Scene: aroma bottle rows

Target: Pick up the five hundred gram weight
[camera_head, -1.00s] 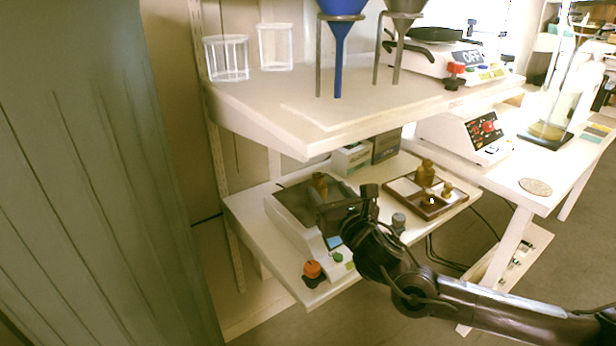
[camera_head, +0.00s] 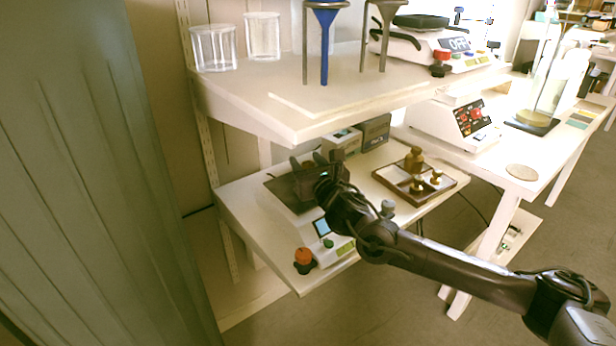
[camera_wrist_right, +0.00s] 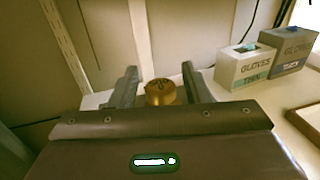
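A brass weight (camera_wrist_right: 160,93) stands on the balance and shows in the right wrist view. No mass marking on it can be read. My right gripper (camera_head: 316,161) is over the balance in the head view and hides the weight there. In the wrist view my right gripper (camera_wrist_right: 158,84) is open, with one finger on each side of the weight and gaps visible. The balance (camera_head: 322,226) is on the lower shelf. A wooden tray (camera_head: 404,197) to its right holds several more brass weights, the largest one (camera_head: 414,160) at the back. My left gripper is out of view.
The upper shelf (camera_head: 300,125) overhangs the back of the lower one. Glove boxes (camera_wrist_right: 243,67) stand behind, to the right of the weight. An orange knob (camera_head: 304,257) is at the front corner. A small grey object (camera_head: 388,208) stands right of the balance.

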